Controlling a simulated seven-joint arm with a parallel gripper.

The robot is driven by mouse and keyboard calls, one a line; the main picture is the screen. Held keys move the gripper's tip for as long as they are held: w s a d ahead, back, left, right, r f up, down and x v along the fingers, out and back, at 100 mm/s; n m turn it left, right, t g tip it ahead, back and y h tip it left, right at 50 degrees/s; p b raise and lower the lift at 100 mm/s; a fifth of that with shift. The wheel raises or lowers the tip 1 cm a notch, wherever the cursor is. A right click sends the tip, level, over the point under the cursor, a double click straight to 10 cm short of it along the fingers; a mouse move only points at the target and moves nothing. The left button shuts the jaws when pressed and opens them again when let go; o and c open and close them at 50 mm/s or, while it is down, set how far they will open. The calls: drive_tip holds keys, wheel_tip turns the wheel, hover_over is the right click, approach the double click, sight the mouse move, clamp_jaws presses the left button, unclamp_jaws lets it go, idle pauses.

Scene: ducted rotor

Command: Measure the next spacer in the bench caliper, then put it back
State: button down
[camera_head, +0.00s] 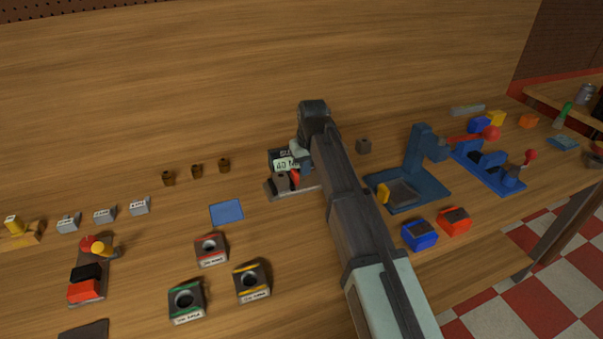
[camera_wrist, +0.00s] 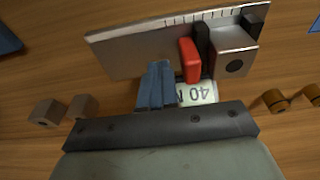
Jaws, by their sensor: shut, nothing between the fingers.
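The bench caliper (camera_head: 306,184) lies mid-bench; its metal bed (camera_wrist: 130,45) fills the top of the wrist view. A grey block with a dark hole (camera_wrist: 233,64), seemingly a spacer, sits at one end of the bed beside a black jaw (camera_wrist: 203,48) and red slider (camera_wrist: 189,60). The display (camera_wrist: 200,93) shows "40", partly hidden by my fingers. My gripper (camera_wrist: 158,70) is shut and empty, beside the bed and slider; whether it touches is unclear.
Several brown spools (camera_head: 197,171) stand left of the caliper, with grey labelled blocks (camera_head: 104,215) farther left. A blue mat (camera_head: 227,212) and ring-topped blocks (camera_head: 211,251) lie in front. A blue press-like fixture (camera_head: 420,165) stands right of my arm. Bare wood lies behind the caliper.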

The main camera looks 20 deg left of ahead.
wheel_tip(320, 180, up, 6)
drive_tip(key=shift+r, duration=0.2)
idle(0.7)
idle(0.3)
